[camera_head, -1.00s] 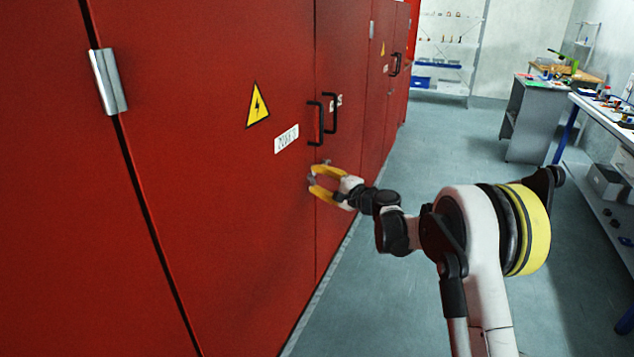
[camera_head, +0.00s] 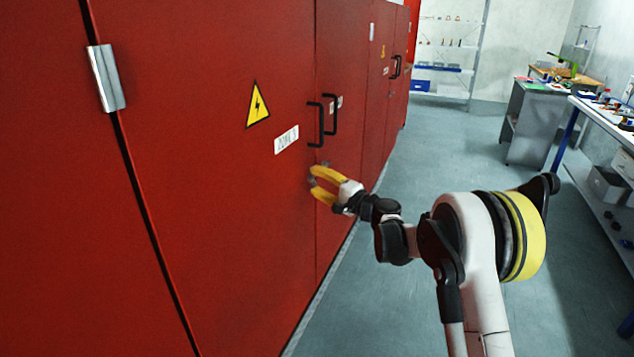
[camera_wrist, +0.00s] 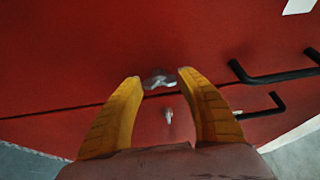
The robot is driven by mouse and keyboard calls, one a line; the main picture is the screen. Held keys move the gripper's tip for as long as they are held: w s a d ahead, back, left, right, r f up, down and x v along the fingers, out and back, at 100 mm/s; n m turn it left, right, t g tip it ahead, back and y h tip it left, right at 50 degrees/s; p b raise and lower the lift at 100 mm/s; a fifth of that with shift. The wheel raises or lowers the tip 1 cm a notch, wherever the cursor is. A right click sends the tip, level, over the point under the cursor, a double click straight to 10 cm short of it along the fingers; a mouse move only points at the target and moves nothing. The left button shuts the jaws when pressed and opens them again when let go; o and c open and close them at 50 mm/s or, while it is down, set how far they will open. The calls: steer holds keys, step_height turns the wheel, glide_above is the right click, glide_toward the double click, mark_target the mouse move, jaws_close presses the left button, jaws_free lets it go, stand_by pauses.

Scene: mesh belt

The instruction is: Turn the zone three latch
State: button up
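The latch (camera_wrist: 160,80) is a small grey metal piece on the red cabinet doors, by the seam between two doors in the wrist view. My gripper (camera_wrist: 157,80) has its two yellow fingers apart, with the latch between the fingertips. I cannot tell whether either finger touches it. In the head view my gripper (camera_head: 311,177) is at the door below the black handles, and its fingers largely hide the latch. A white label (camera_head: 287,139), which seems to read a zone name, is on the left door above the gripper.
Two black bar handles (camera_head: 323,120) stand out just above my gripper and lie to the right in the wrist view. A second small metal piece (camera_wrist: 168,115) sits across the seam. The floor (camera_head: 420,180) right of the cabinets is clear.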

steer(key=shift+o, duration=1.2)
steer(key=v, duration=1.2)
